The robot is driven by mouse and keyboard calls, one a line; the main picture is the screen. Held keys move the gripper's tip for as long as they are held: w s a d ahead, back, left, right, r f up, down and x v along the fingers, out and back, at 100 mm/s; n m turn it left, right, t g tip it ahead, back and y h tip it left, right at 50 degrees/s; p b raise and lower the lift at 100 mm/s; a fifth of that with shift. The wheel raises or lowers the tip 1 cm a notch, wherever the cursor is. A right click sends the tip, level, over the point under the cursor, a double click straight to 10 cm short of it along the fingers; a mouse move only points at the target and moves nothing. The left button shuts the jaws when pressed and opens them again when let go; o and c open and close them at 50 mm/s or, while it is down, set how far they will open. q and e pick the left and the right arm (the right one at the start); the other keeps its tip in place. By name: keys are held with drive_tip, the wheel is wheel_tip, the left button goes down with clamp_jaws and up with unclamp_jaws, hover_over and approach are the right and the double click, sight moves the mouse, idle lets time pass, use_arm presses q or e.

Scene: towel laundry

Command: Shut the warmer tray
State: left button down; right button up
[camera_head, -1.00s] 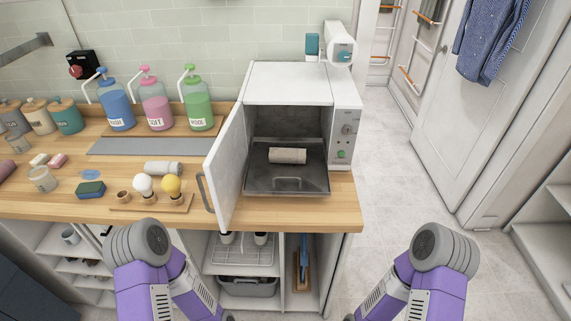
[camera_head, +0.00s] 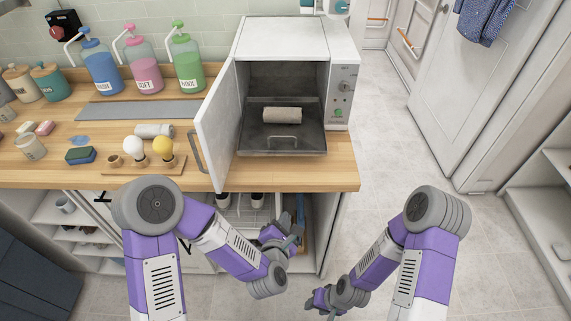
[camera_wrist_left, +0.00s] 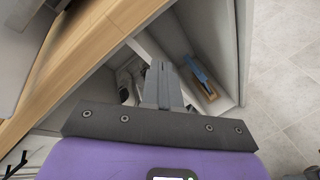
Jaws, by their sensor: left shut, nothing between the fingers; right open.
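The warmer (camera_head: 290,42) is a white box on the counter with its door (camera_head: 218,130) swung open to the left. Its dark metal tray (camera_head: 255,143) is pulled out toward me, with a handle on its front and a rolled grey towel (camera_head: 283,116) lying on it. My left gripper (camera_head: 297,225) is shut and empty, below the counter edge in front of the warmer. Its closed fingers (camera_wrist_left: 161,75) also show in the left wrist view, pointing toward the shelf under the counter. My right gripper (camera_head: 318,303) is open, lower down over the floor, apart from everything.
The wooden counter (camera_head: 340,175) has its front edge just above my left gripper. Blue, pink and green pump bottles (camera_head: 146,70) stand left of the warmer. Bulb-like items (camera_head: 162,148), a sponge (camera_head: 80,155) and another rolled towel lie at left. The floor at right is clear.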

use_arm(q)
wheel_tip(320, 180, up, 11)
drive_tip(key=s+n+t+y, duration=0.2)
drive_tip(key=n+t+y, duration=0.15)
drive_tip(key=n, duration=0.65)
drive_tip(key=b, duration=0.1)
approach(285, 154)
drive_tip(key=shift+n+t+h, duration=0.4)
drive_tip(key=shift+t+h, duration=0.05)
drive_tip(key=w, duration=0.7)
drive_tip(key=shift+a+f, duration=0.15)
drive_tip(key=shift+f, duration=0.2)
